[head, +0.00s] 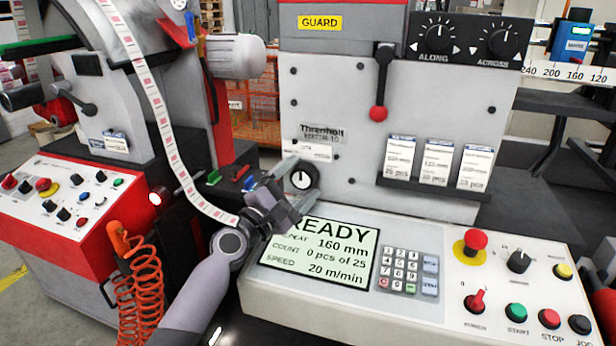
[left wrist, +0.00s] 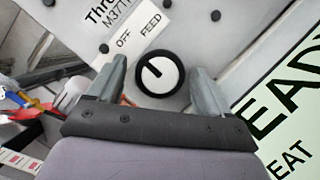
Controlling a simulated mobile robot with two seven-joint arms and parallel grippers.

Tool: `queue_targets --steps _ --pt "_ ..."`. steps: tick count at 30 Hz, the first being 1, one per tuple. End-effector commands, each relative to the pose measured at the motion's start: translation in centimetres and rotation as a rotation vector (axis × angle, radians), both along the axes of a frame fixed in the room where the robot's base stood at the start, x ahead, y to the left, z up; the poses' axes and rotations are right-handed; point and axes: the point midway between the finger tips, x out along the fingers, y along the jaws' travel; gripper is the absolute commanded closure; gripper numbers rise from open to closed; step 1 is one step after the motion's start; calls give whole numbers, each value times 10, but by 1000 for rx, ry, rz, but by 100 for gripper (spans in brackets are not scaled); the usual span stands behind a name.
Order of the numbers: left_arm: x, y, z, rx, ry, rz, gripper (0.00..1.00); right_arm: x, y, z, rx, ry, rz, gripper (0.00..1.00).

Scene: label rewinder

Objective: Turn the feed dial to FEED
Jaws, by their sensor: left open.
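The feed dial (head: 301,179) is a round white-faced knob with a black rim on the front of the grey machine. In the left wrist view the dial (left wrist: 159,75) has a short black pointer aimed up-left, toward the word OFF on the label (left wrist: 133,36); FEED stands to the right of OFF. My left gripper (head: 287,188) is open in front of the dial. In the left wrist view the left gripper (left wrist: 160,68) has one finger on each side of the dial, with gaps showing. Contact cannot be told. My right gripper is not in view.
Below the dial is a sloped console with a READY screen (head: 320,252), a keypad (head: 402,270) and several knobs and buttons. A red-knobbed lever (head: 379,112) hangs above right. A label strip (head: 165,125) runs down beside my left arm. An orange coiled hose (head: 140,285) hangs at left.

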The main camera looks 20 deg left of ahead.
Motion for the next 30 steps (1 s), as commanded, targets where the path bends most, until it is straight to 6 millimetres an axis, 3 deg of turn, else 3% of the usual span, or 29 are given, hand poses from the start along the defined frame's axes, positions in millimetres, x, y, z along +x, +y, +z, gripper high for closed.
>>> queue_targets --steps 11,16,17,30 --pt "0 1 1 0 0 0 20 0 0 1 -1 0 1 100" --pt "0 1 1 0 0 0 72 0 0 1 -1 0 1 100" --pt "0 1 1 0 0 0 76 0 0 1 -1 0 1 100" --pt "0 2 4 95 -4 1 76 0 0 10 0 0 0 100"
